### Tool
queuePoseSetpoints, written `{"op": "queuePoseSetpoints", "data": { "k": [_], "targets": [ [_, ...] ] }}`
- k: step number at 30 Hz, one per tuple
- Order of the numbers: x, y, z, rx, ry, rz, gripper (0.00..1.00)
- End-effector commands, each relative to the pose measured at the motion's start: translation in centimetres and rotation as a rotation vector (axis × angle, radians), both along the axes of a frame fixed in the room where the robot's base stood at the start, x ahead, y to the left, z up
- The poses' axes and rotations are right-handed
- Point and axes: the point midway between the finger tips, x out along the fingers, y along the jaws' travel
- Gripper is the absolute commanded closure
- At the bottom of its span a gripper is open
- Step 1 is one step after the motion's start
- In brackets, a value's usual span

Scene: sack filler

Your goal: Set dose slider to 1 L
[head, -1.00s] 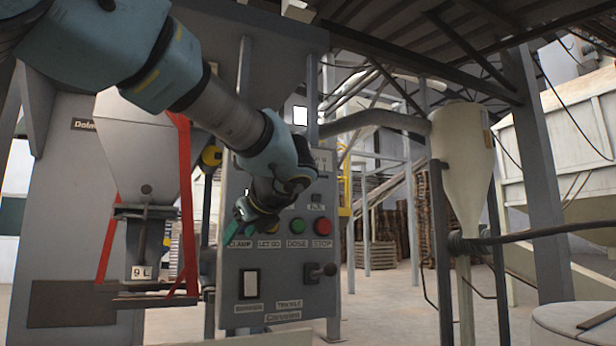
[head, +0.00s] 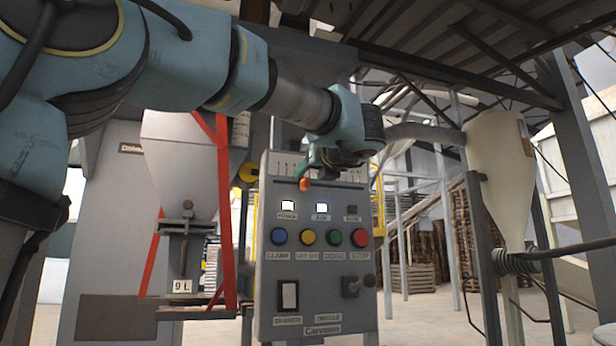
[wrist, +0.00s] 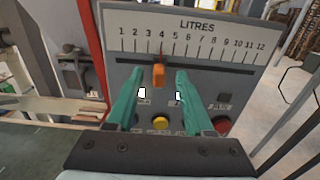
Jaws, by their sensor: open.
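The dose slider is an orange knob (wrist: 158,76) in a dark horizontal slot under a LITRES scale (wrist: 190,42) numbered 1 to 12. Its pointer stands at about 4. In the head view the knob (head: 304,184) shows just below my gripper (head: 318,160). In the wrist view my gripper (wrist: 160,73) is open, with one teal finger left of the knob and one right of it. I see gaps between the fingers and the knob; how deep the fingers reach is hard to tell. The 1 mark lies to the left along the slot.
The grey control panel (head: 268,260) carries small lit windows, a blue button (head: 278,236), yellow, green and red buttons, a rocker switch (head: 289,295) and a lever (head: 358,285). A red strap frame (head: 226,200) and a hopper (head: 185,150) stand left of the panel.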

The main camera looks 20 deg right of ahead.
Motion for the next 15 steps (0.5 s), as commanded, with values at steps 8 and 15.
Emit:
{"op": "queuePoseSetpoints", "data": {
  "k": [8, 15],
  "targets": [
    [2.9, -0.3, 0.0, -0.001, 0.000, 0.000, 0.47],
    [3.1, -0.4, 0.0, -0.001, 0.000, 0.000, 0.47]
  ]
}}
